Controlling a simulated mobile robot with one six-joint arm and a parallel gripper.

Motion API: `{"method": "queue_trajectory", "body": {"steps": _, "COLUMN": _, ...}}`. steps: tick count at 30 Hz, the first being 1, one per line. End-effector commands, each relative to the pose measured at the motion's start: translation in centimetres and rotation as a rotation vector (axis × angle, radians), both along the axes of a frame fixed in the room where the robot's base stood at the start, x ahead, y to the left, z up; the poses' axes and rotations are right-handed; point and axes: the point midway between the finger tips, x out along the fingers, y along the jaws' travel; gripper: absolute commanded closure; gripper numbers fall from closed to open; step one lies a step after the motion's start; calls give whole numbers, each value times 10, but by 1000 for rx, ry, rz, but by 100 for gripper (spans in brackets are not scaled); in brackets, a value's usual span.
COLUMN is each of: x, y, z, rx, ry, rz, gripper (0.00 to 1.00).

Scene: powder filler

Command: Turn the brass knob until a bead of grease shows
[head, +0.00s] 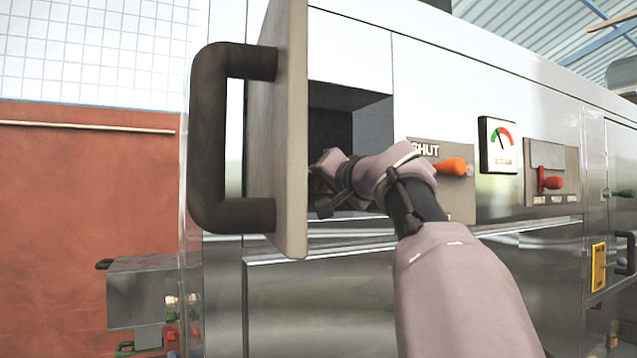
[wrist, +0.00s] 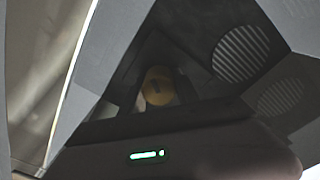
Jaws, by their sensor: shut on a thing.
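The brass knob (wrist: 158,86) shows in the wrist view as a dull yellow round shape, deep in shadow between my gripper's dark fingers. My gripper (head: 326,188) reaches into an open recess (head: 333,112) in the steel machine in the head view. It is shut on the knob. Its fingertips are partly hidden by my wrist and the open door. The area around the knob is too dark to make out any grease.
The open door (head: 285,130) with a thick black handle (head: 208,140) stands close left of my gripper. To the right are an orange lever (head: 452,167) by the word SHUT, a dial gauge (head: 499,145) and a red valve handle (head: 550,180). Round grilles (wrist: 240,53) line the recess wall.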

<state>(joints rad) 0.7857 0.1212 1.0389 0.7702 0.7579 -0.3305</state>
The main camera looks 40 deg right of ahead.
Motion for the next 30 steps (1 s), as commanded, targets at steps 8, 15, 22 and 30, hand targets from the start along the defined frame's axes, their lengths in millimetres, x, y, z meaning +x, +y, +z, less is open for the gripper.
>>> {"method": "queue_trajectory", "body": {"steps": 8, "x": 0, "y": 0, "z": -1, "rx": 47, "ry": -8, "rz": 1, "gripper": 100}}
{"method": "queue_trajectory", "body": {"steps": 15, "x": 0, "y": -1, "z": -2, "rx": 200, "ry": -44, "rz": 0, "gripper": 100}}
{"method": "queue_trajectory", "body": {"steps": 22, "x": 0, "y": -1, "z": -1, "rx": 409, "ry": -95, "rz": 0, "gripper": 100}}
{"method": "queue_trajectory", "body": {"steps": 30, "x": 0, "y": -1, "z": -2, "rx": 659, "ry": -155, "rz": 0, "gripper": 100}}
